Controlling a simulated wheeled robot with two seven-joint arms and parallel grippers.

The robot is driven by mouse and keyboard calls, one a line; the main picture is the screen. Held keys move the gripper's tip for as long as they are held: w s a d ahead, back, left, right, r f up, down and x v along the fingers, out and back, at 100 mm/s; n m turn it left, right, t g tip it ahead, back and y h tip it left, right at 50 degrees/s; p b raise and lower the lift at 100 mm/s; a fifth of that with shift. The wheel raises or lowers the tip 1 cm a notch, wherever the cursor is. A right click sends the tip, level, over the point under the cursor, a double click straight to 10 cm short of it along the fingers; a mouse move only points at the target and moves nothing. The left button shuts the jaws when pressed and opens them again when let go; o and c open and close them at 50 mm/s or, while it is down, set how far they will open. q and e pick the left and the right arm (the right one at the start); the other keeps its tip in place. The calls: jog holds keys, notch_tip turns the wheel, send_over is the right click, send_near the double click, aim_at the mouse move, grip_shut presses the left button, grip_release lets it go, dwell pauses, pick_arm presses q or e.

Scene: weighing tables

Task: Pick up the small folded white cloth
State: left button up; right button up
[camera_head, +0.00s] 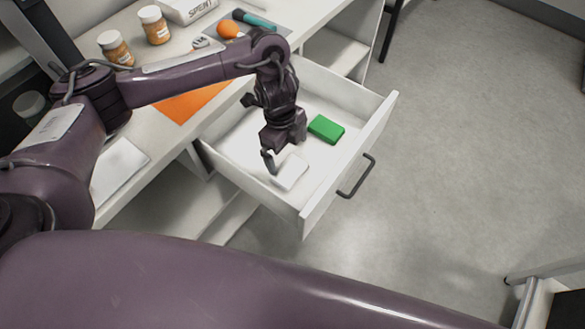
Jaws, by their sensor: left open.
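The small folded white cloth (291,173) lies flat on the floor of an open white drawer (312,210), near its front left part. My left gripper (276,162) points down into the drawer, just beside and above the cloth's left edge. It is open, and I see nothing between its fingers. Whether a finger touches the cloth I cannot tell. My right gripper is not in view.
A green block (326,129) lies in the drawer behind the cloth. The drawer front has a dark handle (357,177). The white desk (133,112) above holds pill bottles (154,25), an orange sheet (190,102) and an orange fruit (228,29).

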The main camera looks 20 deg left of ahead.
aim_at(289, 170)
pick_arm(q)
jog(key=shift+w+f, duration=0.25)
jog(key=shift+f, duration=0.35)
jog(key=shift+f+b, duration=0.3)
jog(key=shift+f, duration=0.05)
jog(key=shift+s+d+f, duration=0.1)
jog(key=shift+f, duration=0.35)
jog(key=shift+s+f+b, duration=0.1)
jog(key=shift+f+b, duration=0.2)
jog(key=shift+f, duration=0.1)
jog(key=shift+s+d+f+b, duration=0.1)
jog(key=shift+f+b, duration=0.25)
jog(key=shift+f, duration=2.05)
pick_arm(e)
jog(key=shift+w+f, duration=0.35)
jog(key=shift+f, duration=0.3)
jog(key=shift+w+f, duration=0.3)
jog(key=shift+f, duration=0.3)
pick_arm(q)
jog(key=shift+c, duration=0.3)
jog(key=c, duration=0.7)
